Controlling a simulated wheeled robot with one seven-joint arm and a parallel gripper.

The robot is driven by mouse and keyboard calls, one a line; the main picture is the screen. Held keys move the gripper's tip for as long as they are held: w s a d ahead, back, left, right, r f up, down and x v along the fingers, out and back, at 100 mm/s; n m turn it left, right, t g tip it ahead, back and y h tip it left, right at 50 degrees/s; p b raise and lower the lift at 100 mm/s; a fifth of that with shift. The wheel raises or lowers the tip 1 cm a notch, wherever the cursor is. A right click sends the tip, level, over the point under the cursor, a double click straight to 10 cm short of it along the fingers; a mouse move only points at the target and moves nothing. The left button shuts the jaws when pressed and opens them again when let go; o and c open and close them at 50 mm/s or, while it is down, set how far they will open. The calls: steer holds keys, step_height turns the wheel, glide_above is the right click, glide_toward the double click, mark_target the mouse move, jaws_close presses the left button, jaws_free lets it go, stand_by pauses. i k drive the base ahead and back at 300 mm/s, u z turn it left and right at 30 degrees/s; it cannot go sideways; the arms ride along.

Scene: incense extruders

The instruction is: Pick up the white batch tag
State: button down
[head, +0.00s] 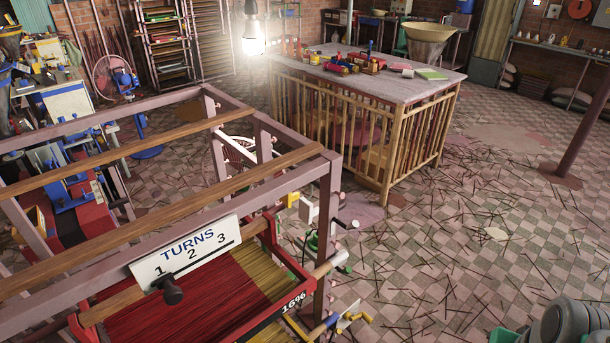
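I cannot pick out the white batch tag with certainty. A small blank white piece (308,208) sits at the right side of the drying frame, near its right post, and may be the tag; no writing on it is readable. A larger white board (186,250) reading "TURNS 1 2 3" is fixed on the frame's front, with a dark knob in front of its lower edge. My gripper is not in view.
The mauve frame (329,225) with wooden rails fills the lower left, above a tray of red and yellow-green sticks (190,305). A slatted-sided table (450,78) stands behind. Loose sticks litter the open tiled floor (465,235) at right. A grey rounded object (568,325) is at bottom right.

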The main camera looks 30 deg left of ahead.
mark_target(306, 212)
steer(key=i, duration=3.7)
steer(key=u, duration=4.4)
